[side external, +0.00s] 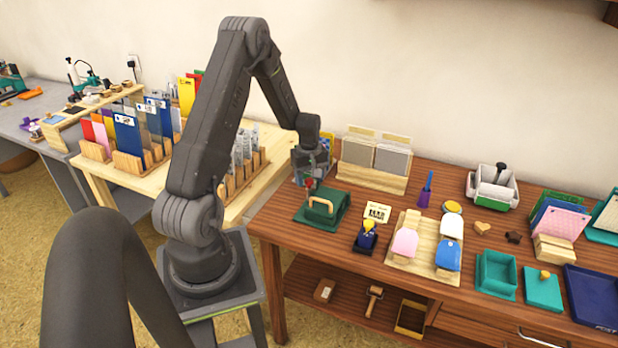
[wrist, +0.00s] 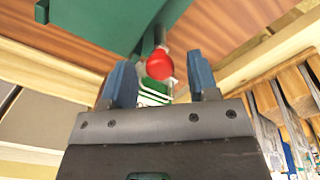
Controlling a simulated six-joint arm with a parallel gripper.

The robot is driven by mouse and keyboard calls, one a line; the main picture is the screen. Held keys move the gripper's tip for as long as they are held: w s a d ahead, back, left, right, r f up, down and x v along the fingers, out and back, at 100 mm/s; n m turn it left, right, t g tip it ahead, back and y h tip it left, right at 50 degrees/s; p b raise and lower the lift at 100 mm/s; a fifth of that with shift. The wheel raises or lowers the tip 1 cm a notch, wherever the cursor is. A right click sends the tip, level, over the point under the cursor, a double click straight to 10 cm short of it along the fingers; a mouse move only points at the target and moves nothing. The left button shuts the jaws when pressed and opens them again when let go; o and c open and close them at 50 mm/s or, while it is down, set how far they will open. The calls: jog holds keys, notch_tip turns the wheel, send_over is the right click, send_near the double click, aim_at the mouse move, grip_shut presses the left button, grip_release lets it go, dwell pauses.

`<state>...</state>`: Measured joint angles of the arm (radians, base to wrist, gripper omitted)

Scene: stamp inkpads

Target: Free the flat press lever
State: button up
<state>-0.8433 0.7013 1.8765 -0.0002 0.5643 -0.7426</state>
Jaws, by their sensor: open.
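The flat press is a green block (side external: 322,212) with a pale wooden handle at the left end of the brown bench. Its lever ends in a red knob (side external: 309,184), which lies just below my gripper (side external: 309,168). In the wrist view, the red knob (wrist: 159,65) sits on a thin green bar beside the green press body (wrist: 95,22). My gripper (wrist: 161,80) is open, with one blue-grey finger on each side of the knob in the picture. Whether either finger touches the knob, I cannot tell.
White bent wires (wrist: 155,96) show just behind the knob in the wrist view. A wooden rack with grey panels (side external: 375,163) stands right of my gripper. A small card (side external: 377,213) and a blue-and-yellow stamp (side external: 366,237) are right of the press.

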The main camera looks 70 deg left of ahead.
aim_at(309, 180)
notch_tip(309, 180, up, 14)
dwell(0.5)
jog(key=shift+f, duration=0.1)
jog(key=s+d+r+m+t, duration=0.1)
jog(key=d+r+m, duration=0.3)
jog(key=d, duration=0.5)
jog(key=s+d+r+m+t+y, duration=0.1)
jog(key=d+r+m, duration=0.35)
jog(key=d, duration=0.35)
jog(key=s+d+r+m+t, duration=0.2)
jog(key=d+r+m, duration=0.25)
jog(key=d, duration=0.45)
jog(key=s+d+m+t+h, duration=0.1)
jog(key=s+d+m, duration=0.4)
jog(key=s+d, duration=0.2)
jog(key=shift+s+r+t, duration=0.2)
jog(key=shift+r+t, duration=0.05)
jog(key=shift+t, duration=0.05)
jog(key=shift+d, duration=0.1)
